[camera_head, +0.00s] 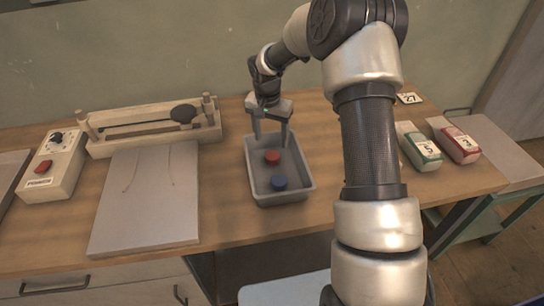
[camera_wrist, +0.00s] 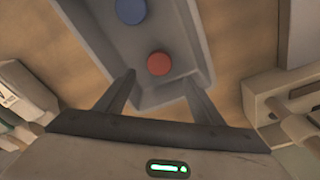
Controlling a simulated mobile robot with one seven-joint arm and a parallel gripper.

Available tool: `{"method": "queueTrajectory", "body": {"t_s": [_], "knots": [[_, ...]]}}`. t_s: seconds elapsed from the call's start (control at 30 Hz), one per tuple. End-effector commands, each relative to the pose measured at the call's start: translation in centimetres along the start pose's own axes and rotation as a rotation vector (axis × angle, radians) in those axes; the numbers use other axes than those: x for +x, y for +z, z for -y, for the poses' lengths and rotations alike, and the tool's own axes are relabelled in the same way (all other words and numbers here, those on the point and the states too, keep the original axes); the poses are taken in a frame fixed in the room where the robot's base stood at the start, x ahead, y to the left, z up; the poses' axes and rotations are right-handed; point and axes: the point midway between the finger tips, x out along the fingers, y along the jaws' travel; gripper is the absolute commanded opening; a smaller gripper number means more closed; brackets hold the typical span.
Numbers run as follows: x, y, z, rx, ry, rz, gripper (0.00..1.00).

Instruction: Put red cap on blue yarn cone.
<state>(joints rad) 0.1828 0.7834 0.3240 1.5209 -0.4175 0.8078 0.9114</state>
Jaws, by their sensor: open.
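The red cap (camera_head: 272,157) lies in a grey tray (camera_head: 285,199) on the wooden table, towards the tray's far end. It also shows in the wrist view (camera_wrist: 159,63), near the middle. A round blue piece (camera_head: 279,183) lies in the same tray, nearer the front, and also shows in the wrist view (camera_wrist: 131,10). My gripper (camera_head: 271,142) points down over the tray's far end, open and empty. Its fingers stand apart on either side of the red cap in the wrist view. I cannot make out a blue yarn cone; my arm hides part of the table.
A wooden frame with a dark bulb (camera_head: 183,113) stands at the back left. A control box with a red button (camera_head: 42,167) and a grey board (camera_head: 145,210) are at the left. Green (camera_head: 420,148) and red (camera_head: 456,142) numbered packages lie at the right.

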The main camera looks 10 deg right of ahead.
Motion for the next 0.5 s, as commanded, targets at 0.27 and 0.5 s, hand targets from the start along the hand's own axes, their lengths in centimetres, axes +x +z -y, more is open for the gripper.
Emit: {"method": "queueTrajectory", "body": {"t_s": [0.27, 0.5], "knots": [[2.5, 0.1, 0.0, 0.000, 0.000, 0.001, 0.62], [5.8, 0.9, -0.3, -0.001, 0.001, 0.003, 0.62]]}}
